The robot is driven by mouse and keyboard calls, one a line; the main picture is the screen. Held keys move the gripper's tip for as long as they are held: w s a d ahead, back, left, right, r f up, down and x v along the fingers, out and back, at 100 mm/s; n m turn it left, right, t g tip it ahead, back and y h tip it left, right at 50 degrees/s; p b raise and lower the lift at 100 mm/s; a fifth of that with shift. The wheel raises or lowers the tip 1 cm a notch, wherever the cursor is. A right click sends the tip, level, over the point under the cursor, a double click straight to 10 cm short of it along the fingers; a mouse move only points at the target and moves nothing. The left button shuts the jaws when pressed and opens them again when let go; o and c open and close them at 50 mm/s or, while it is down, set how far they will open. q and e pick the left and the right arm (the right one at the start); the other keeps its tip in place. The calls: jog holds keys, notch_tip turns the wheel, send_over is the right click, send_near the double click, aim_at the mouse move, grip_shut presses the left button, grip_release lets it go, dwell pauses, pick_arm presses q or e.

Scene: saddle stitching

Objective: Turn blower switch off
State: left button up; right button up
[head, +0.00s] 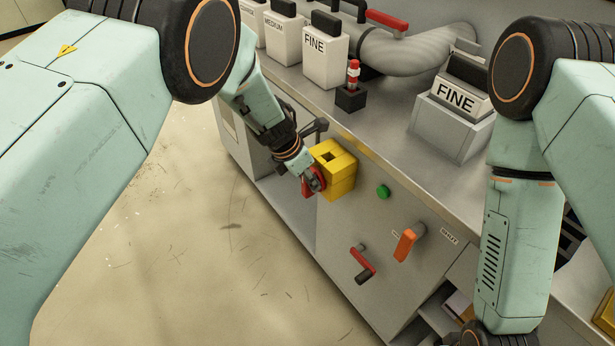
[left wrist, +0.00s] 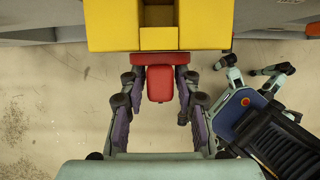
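A yellow box (head: 335,172) is fixed to the front of the grey cabinet, with a red switch handle (head: 308,186) on its outer side. No readable label shows whether this is the blower switch. In the left wrist view the red handle (left wrist: 159,84) sticks out below the yellow box (left wrist: 205,37). My left gripper (left wrist: 160,80) is open, one finger on each side of the handle, with gaps visible. In the head view my left gripper (head: 314,181) is at the handle and partly covers it. My right gripper is out of frame, below the right arm's lower end.
A green button (head: 383,191), an orange handle (head: 406,244) and a red lever (head: 362,264) sit on the same cabinet front (head: 350,225). A red-topped stick (head: 353,75) and boxes marked FINE (head: 323,62) stand on top. The floor (head: 210,240) left of the cabinet is clear.

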pick_arm(q)
grip_shut()
jog(key=shift+w+f+g+b, duration=0.15)
jog(key=shift+g+b, duration=0.35)
jog(key=shift+b, duration=0.45)
jog(key=g+h+b, duration=0.1)
jog(key=b, duration=0.1)
jog(key=g+h+b, duration=0.1)
jog(key=b, duration=0.2)
jog(key=n+g+h+b, duration=0.1)
jog(key=b, duration=0.1)
jog(key=shift+w+a+f, duration=0.2)
jog(key=shift+w+a, duration=0.1)
jog(key=shift+r+g+h+b, duration=0.15)
jog(key=shift+g+h+b, duration=0.45)
jog(key=shift+b, duration=0.9)
